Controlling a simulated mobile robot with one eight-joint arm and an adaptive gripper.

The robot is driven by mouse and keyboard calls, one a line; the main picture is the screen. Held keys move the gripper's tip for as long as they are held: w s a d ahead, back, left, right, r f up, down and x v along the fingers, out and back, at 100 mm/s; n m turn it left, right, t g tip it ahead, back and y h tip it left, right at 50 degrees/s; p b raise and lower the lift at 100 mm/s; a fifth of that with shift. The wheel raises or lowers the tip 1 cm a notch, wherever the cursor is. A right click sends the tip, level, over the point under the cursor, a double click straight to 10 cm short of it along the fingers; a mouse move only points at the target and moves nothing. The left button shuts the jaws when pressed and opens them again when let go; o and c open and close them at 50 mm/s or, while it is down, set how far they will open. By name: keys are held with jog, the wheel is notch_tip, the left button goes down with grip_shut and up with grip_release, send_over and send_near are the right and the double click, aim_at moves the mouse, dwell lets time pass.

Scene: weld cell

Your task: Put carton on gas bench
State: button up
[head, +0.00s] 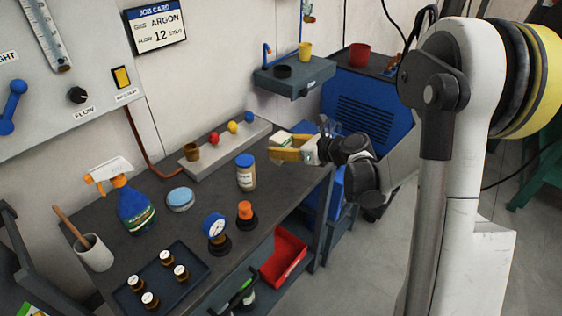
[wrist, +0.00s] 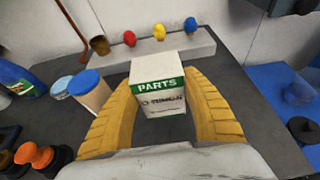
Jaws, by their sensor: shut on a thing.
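The carton (wrist: 158,92) is a small white box with a green band marked PARTS. In the wrist view it sits between the two yellow fingers of my gripper (wrist: 160,110). In the head view the carton (head: 281,140) shows partly behind the finger of my gripper (head: 280,150), which is shut on it. My gripper is over the right end of the dark gas bench (head: 185,222), near the grey rail. I cannot tell whether the carton touches the bench top.
A jar with a blue lid (head: 246,173) stands left of my gripper. A grey rail (head: 225,150) with coloured knobs runs along the back. A gauge (head: 215,235), an orange-topped fitting (head: 245,215), a spray bottle (head: 132,205) and a bottle tray (head: 160,280) occupy the bench.

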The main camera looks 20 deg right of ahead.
notch_tip(320, 180, down, 4)
jog(key=shift+f+b, duration=0.15)
jog(key=shift+b, duration=1.1)
jog(key=o, duration=1.2)
